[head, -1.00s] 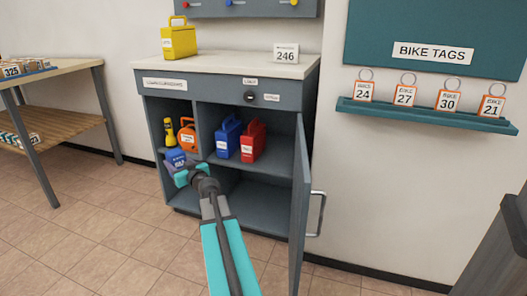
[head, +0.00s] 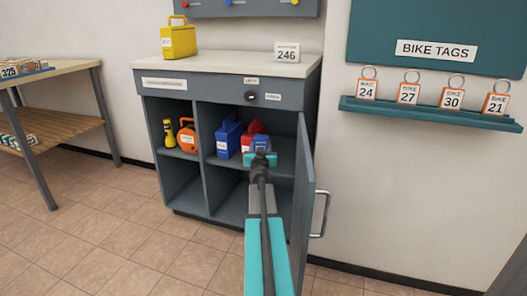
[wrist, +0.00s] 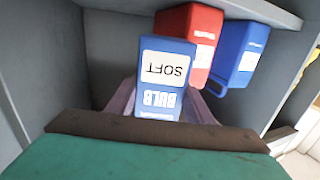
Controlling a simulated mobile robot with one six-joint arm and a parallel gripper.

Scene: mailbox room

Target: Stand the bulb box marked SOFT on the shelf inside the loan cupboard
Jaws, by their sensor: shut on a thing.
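My gripper (head: 261,159) is shut on the blue bulb box (head: 261,143). In the wrist view the box (wrist: 165,75) shows a white label reading SOFT, upside down in that picture. In the head view the box is at the loan cupboard's right compartment, in front of the red case (head: 256,127). The shelf (head: 284,166) shows right of the gripper, and along the top of the wrist view (wrist: 265,10). I cannot tell whether the box touches the shelf. My gripper hides the box's lower part in the head view.
A blue case (head: 228,137) stands left of the red one. An orange case (head: 187,138) and yellow torch (head: 169,133) stand in the left compartment, past a divider (head: 202,160). The open door (head: 303,205) bounds the right side. The lower compartments look empty.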

